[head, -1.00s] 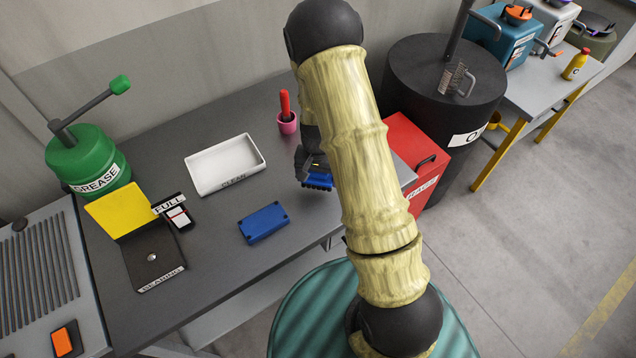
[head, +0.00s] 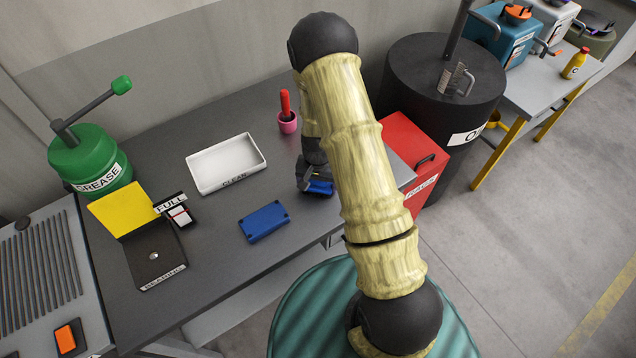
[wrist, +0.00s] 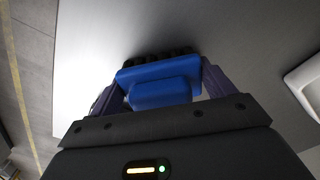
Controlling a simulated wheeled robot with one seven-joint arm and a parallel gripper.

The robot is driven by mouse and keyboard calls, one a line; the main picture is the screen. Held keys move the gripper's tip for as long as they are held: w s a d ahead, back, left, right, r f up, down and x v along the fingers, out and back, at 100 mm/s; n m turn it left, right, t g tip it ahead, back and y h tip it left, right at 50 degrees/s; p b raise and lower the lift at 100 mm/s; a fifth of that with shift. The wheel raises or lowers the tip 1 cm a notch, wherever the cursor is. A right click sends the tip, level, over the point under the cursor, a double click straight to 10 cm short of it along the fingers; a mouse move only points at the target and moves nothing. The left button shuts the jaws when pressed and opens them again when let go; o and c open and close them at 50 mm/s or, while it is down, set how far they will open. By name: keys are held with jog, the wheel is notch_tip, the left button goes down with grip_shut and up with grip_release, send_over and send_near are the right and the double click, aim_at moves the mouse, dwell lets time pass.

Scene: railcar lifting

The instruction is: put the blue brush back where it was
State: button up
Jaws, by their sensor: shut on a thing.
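My gripper (head: 312,181) is shut on the blue brush (head: 321,188) over the right part of the grey workbench, left of the red box. In the wrist view the blue brush (wrist: 160,85) sits between the two fingers, its dark bristles pointing away from my palm toward the bench top. I cannot tell whether the bristles touch the bench. My arm hides part of the bench behind it. A flat blue block (head: 264,222) with dark corner spots lies on the bench, to the left of the gripper and nearer the front edge.
A white tray labelled CLEAN (head: 226,187) and a pink cup (head: 288,124) with a red-handled item stand behind. A yellow and black BEARING case (head: 154,262) and a green GREASE can (head: 90,160) are at left. The red box (head: 416,150) and black drum (head: 440,80) are at right.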

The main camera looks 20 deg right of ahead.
jog(key=shift+f, duration=0.15)
jog(key=o, duration=0.9)
notch_tip(320, 180, up, 11)
jog(key=b, duration=0.2)
jog(key=shift+b, duration=0.3)
jog(key=shift+r, duration=0.7)
